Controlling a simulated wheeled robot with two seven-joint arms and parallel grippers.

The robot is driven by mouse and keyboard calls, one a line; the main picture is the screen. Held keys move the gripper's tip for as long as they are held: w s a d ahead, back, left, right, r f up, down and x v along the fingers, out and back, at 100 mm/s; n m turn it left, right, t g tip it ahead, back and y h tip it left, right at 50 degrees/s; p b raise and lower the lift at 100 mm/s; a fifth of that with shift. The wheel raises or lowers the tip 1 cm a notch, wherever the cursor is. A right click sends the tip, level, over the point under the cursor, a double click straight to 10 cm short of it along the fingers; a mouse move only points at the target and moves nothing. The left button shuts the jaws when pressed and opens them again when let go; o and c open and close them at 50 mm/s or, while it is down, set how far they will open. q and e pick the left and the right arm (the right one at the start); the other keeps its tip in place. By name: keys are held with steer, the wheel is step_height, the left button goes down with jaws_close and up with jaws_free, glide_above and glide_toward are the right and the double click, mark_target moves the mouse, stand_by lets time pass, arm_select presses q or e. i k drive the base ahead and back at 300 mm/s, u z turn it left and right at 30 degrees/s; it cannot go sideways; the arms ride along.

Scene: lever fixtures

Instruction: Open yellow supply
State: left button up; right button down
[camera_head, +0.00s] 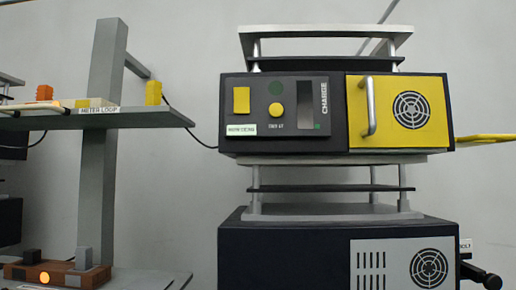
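The yellow supply (411,112) shows as a yellow front panel with a round fan grille, on the right half of a dark box. A silver vertical bar handle (369,106) stands on the panel's left side. The panel looks flush with the box front, so it appears closed. The dark left half of the box carries a yellow square (241,100), a round yellow button (277,110) and a CHARGE label (323,98). Neither of my grippers shows in the head view, and nothing touches the handle.
A dark lower unit (290,250) with a grey vented panel stands below on a shelf. A black-knobbed lever (486,278) sticks out at its right. A grey post with a shelf (140,118) stands at left. The space before the panel looks clear.

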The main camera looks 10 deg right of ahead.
mark_target(386, 112)
steer(key=z, duration=1.35)
steer(key=k, duration=1.05)
steer(key=u, duration=0.85)
steer(key=i, duration=1)
steer(key=z, duration=0.65)
steer(key=i, duration=0.65)
steer(key=z, duration=0.6)
